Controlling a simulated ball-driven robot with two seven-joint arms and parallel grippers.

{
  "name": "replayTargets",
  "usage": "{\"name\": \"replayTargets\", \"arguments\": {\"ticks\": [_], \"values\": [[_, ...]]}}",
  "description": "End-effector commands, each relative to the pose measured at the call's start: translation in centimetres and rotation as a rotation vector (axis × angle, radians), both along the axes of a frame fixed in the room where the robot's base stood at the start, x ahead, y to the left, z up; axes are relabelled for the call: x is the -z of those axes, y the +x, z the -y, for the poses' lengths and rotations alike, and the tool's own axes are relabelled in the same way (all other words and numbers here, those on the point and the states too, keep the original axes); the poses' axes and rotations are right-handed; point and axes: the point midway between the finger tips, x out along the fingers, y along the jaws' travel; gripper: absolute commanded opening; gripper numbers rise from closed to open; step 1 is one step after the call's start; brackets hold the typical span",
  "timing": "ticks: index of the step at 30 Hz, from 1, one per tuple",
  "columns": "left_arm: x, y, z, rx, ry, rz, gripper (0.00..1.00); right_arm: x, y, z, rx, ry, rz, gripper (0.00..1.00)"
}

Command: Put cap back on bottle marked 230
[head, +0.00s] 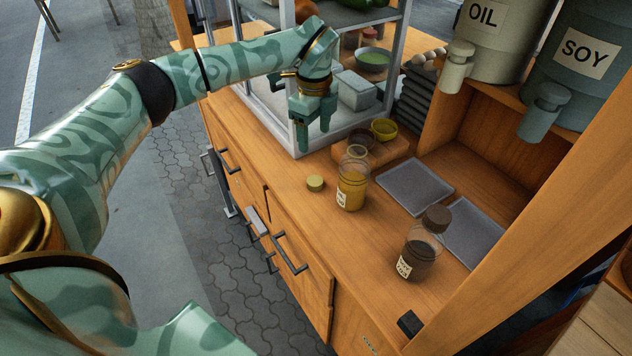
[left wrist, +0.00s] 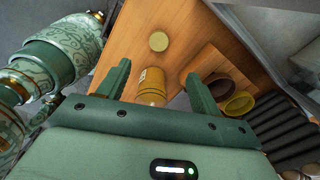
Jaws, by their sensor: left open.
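A clear bottle with yellow contents (head: 351,190) stands upright and uncapped on the wooden counter; the writing on its label is too small to read. It also shows in the left wrist view (left wrist: 152,88). A round yellow cap (head: 315,183) lies on the counter just left of that bottle, near the front edge; the left wrist view shows it too (left wrist: 158,41). My left gripper (head: 313,138) is open and empty, above the counter and behind the cap and bottle, pointing down. In the left wrist view its fingers (left wrist: 158,70) are apart. My right gripper is not in view.
A dark bottle with a brown cap (head: 415,255) stands nearer on the right. Grey trays (head: 415,187) lie beside the yellow bottle. A wooden block with small bowls (head: 384,129) is behind it. A glass-sided case (head: 300,120) stands beside my left gripper. OIL and SOY containers hang upper right.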

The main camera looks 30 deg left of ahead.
Motion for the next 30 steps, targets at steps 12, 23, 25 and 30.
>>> {"name": "replayTargets", "arguments": {"ticks": [12,23,25,30], "values": [[8.5,0.0,0.0,-0.001,-0.001,-0.003,0.65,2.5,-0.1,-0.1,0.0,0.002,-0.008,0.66],[9.1,0.0,0.0,-0.001,-0.001,0.0,0.65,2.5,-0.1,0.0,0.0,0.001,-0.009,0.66],[9.1,0.0,0.0,-0.001,-0.001,0.0,0.65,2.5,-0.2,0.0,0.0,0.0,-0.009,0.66],[10.3,-0.1,0.1,0.0,-0.001,-0.003,0.65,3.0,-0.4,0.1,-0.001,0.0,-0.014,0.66]]}}
